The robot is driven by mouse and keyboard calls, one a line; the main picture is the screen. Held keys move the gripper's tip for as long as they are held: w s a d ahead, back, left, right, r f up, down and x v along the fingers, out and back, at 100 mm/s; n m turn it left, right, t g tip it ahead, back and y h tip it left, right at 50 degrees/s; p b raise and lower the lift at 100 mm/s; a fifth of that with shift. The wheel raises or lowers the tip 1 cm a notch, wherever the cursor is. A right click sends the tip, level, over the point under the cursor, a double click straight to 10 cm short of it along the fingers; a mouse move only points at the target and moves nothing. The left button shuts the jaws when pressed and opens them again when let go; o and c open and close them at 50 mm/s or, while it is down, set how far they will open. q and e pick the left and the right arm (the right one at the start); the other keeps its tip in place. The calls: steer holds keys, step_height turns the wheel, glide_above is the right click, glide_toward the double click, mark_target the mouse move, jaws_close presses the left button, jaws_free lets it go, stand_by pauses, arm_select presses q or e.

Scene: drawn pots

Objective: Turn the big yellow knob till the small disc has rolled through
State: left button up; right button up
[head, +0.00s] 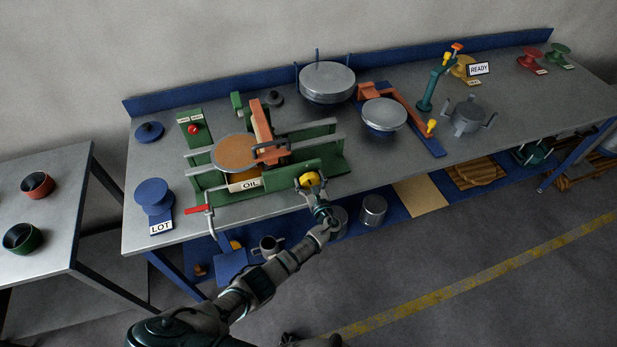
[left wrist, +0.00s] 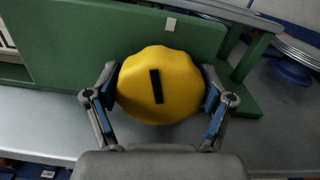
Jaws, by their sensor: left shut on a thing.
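The big yellow knob (head: 310,179) sits on the front of the green machine (head: 325,168) on the bench. In the left wrist view the knob (left wrist: 160,85) fills the middle, with a black mark on its face tilted slightly from upright. My left gripper (head: 312,190) is shut on the knob, one finger on each side; its fingers also show in the left wrist view (left wrist: 160,97).
A red-handled lever (head: 198,209) stands at the machine's front left. A blue LOT spool (head: 154,197) is further left. Silver round pots (head: 327,82) stand behind and right. A lower shelf holds metal cups (head: 373,209). A side table (head: 62,190) with two bowls stands left.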

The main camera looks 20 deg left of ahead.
arm_select(q)
steer(key=shift+s+d+f+m+p, duration=0.15)
steer(key=shift+f+m+p, duration=0.25)
steer(key=shift+m, duration=0.7)
steer(key=o, duration=0.8)
steer(key=shift+o, duration=1.1)
steer(key=shift+w, duration=0.2)
steer(key=shift+r, duration=0.1)
